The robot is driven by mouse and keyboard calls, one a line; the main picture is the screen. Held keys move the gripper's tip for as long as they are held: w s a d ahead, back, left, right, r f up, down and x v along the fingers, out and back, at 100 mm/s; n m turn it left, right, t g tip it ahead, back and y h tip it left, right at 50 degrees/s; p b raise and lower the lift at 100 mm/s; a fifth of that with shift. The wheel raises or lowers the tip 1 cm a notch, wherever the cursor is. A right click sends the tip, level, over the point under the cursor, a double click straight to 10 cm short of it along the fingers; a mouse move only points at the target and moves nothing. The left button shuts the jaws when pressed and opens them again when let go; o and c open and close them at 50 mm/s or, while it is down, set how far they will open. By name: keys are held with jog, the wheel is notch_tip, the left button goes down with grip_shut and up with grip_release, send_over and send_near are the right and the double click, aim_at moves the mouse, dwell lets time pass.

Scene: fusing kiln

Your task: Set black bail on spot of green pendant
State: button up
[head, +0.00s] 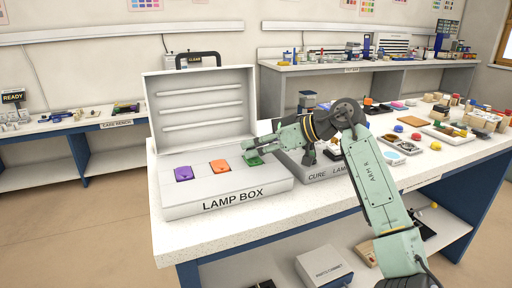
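The green pendant (254,161) lies at the right end of a row on the white lamp box (195,203). An orange pendant (220,166) and a purple pendant (184,174) lie to its left. My gripper (249,149) points left, with its fingertips at or just above the green pendant and partly covering it. The fingers are too small to tell whether they are open or shut. I cannot make out the black bail; if it is at the fingertips, it is too small to see.
The lamp box's lid (203,108) stands open behind the pendants. A cure lamp unit (320,172) sits right of the box under my arm. Trays (446,135) and small coloured parts crowd the table's right side. The white table's front edge (300,205) is bare.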

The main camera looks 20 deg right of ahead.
jog(key=b+v, duration=0.1)
jog(key=v, duration=1)
jog(key=shift+s+d+b, duration=0.2)
jog(key=shift+d+b, duration=0.05)
jog(key=shift+b, duration=0.1)
